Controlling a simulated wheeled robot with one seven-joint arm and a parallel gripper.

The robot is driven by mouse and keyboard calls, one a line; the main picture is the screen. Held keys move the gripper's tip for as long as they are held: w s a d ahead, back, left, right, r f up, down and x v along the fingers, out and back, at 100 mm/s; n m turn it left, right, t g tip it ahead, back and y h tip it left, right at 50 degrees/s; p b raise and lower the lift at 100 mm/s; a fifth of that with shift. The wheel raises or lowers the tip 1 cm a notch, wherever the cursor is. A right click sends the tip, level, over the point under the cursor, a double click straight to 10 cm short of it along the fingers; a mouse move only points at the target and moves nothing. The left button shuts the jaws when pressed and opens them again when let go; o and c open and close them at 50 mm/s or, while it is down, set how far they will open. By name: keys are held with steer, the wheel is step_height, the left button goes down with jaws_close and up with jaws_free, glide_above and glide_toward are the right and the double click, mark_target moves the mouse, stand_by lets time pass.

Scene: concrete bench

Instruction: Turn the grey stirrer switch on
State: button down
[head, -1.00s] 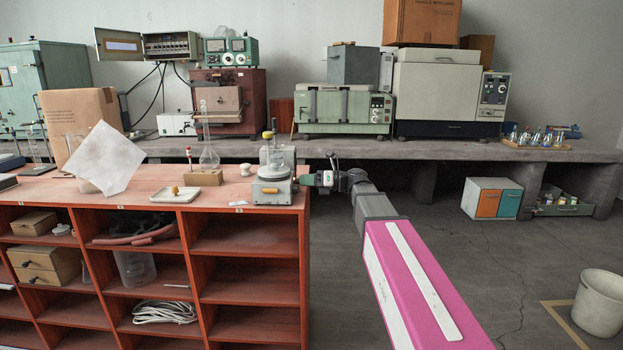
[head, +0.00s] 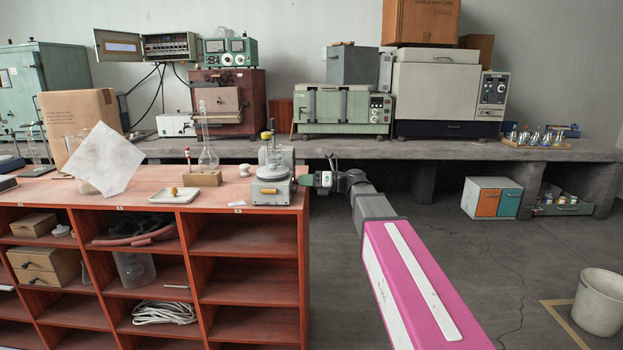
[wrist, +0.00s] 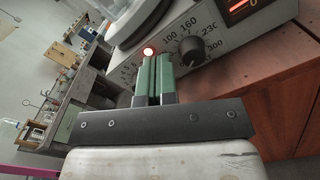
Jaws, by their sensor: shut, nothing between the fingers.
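The stirrer (head: 268,194) is a squat grey unit at the right end of the red shelf bench, with glassware above it. My gripper (head: 303,180) is beside the stirrer's right side in the head view. In the wrist view its green fingers (wrist: 156,60) are shut together, empty, with tips at the panel just below the lamp. I cannot make out the grey switch; the fingers cover part of the panel.
A red lit display (wrist: 240,8) sits at the panel's upper right. A white dish (head: 174,195) and a flask in a wooden block (head: 203,178) stand left of the stirrer.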

steer(key=shift+w+a+f, duration=0.25)
steer(key=shift+w+a, duration=0.05)
steer(key=shift+a, duration=0.2)
steer(key=shift+w+r, duration=0.25)
steer(key=shift+r, duration=0.15)
steer(key=d, duration=0.6)
steer(key=shift+s, duration=0.3)
